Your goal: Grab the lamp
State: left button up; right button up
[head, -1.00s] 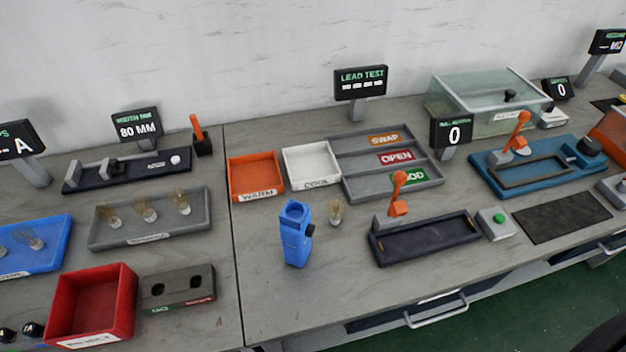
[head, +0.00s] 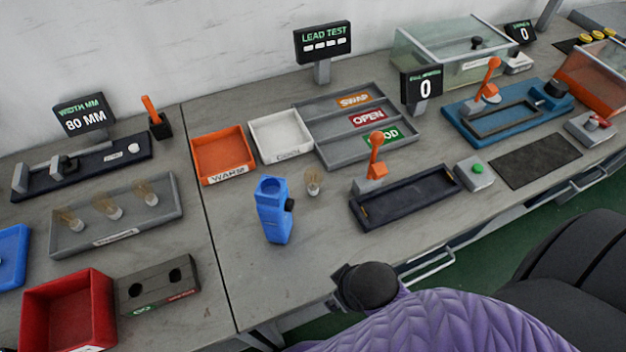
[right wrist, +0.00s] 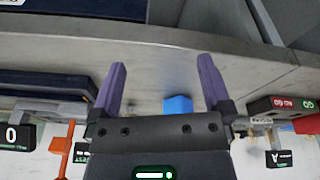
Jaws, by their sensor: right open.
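A single clear lamp (head: 313,181) with a pale base stands on the grey bench in the head view, just right of the blue holder (head: 272,212). Three similar lamps (head: 108,205) lie in a grey tray (head: 165,212) at the left. My right gripper (right wrist: 162,78) shows in the right wrist view with its two purple fingers spread and nothing between them. A blue block, probably the blue holder (right wrist: 178,104), shows beyond the fingers. I cannot make out the single lamp there. My left gripper is not in view.
A dark press tray with an orange lever (head: 376,150) stands right of the lamp. Orange (head: 222,172) and white (head: 280,150) bins and a compartment tray (head: 330,154) lie behind it. My purple right arm covers the bench's front edge. Bare bench lies in front of the blue holder.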

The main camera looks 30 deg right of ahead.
jog(key=w+d+r+n+t+h, duration=0.1)
jog(key=w+r+n+t, duration=0.15)
jog(key=r+n, duration=0.25)
jog(key=n+t+h, duration=0.2)
jog(key=n+t, duration=0.6)
jog(key=n, duration=1.6)
send_near(315, 180)
jog(key=w+f+b, duration=0.1)
jog(key=w, duration=0.2)
jog(key=w+d+f+n+b, duration=0.1)
jog(key=w+b, duration=0.1)
jog(key=w, duration=0.1)
jog(key=w+d+f+n+b, duration=0.1)
jog(key=w+f, duration=0.1)
jog(key=w, duration=0.1)
jog(key=shift+w+d+f+b, duration=0.1)
jog(key=shift+w+b, duration=0.05)
jog(key=shift+b, duration=0.25)
jog(key=shift+w, duration=0.1)
jog(key=shift+c, duration=0.3)
